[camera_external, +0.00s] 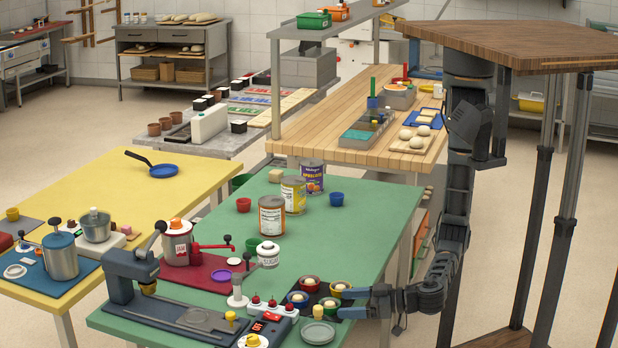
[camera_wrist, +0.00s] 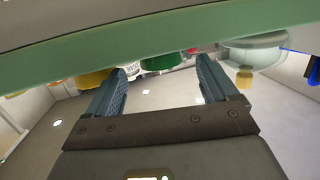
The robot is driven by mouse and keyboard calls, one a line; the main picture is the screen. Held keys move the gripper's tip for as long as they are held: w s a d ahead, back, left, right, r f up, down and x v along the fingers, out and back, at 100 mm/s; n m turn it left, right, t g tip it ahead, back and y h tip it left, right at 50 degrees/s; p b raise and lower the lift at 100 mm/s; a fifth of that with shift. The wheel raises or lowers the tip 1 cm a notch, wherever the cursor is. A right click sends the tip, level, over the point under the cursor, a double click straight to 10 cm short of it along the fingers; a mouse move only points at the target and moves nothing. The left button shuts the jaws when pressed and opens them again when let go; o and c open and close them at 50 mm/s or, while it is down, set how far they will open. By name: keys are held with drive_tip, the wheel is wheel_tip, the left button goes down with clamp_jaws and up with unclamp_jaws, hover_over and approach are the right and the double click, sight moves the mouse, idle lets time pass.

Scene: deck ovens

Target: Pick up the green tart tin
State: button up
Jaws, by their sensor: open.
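The green tart tin (camera_external: 330,305) sits on a dark tray at the near right of the green table, with a pale ball in it. In the wrist view, which looks upside down, a green tin (camera_wrist: 166,62) shows between the fingertips, partly cut off by the table edge. My gripper (camera_external: 344,304) is at the table's right edge, just right of the green tin. Its two fingers (camera_wrist: 162,67) are apart and point at the tin. I see no grip on it; whether a finger touches it I cannot tell.
A yellow tin (camera_external: 339,289), red tin (camera_external: 310,286) and blue tin (camera_external: 297,299) crowd beside it. A pale round dish (camera_external: 318,333) lies in front. A red-knobbed device (camera_external: 271,308) stands left. The green table's edge (camera_wrist: 40,72) crosses the wrist view.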

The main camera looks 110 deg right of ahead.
sight(336, 304)
drive_tip(key=x, duration=0.4)
drive_tip(key=shift+p, duration=0.4)
drive_tip(key=shift+c, duration=0.3)
drive_tip(key=c, duration=1.1)
